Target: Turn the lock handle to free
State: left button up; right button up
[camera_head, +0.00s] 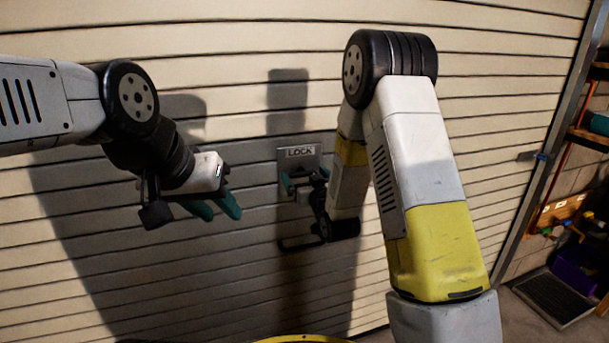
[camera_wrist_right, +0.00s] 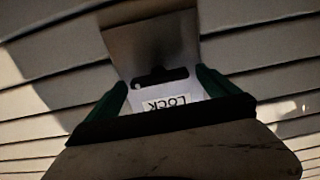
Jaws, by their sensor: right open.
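The lock plate (camera_head: 312,157), a grey metal plate labelled LOCK, is on the slatted garage door. It also shows upside down in the right wrist view (camera_wrist_right: 148,50). A dark horizontal shape that looks like the lock handle (camera_wrist_right: 160,77) lies across the plate between my right fingers. In the head view the handle is mostly hidden by my gripper. My right gripper (camera_head: 304,181) is open in front of the plate, one teal finger on each side of the handle; I cannot tell if they touch it. My left gripper (camera_head: 216,207) is open and empty, left of the plate.
The pale slatted door (camera_head: 230,110) fills most of the view. A door frame (camera_head: 548,150), shelves and a dark tray (camera_head: 555,296) are at the right. My arms cast shadows on the door.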

jog(key=c, duration=1.4)
jog(key=shift+o, duration=0.2)
jog(key=shift+n, duration=0.3)
jog(key=n, duration=0.3)
jog(key=shift+a+n, duration=0.1)
jog(key=shift+n, duration=0.3)
jog(key=n, duration=0.4)
jog(key=shift+a+f+n, duration=0.1)
jog(key=shift+n, duration=0.2)
jog(key=n, duration=0.4)
jog(key=shift+f+n, duration=0.15)
jog(key=shift+n, duration=2.25)
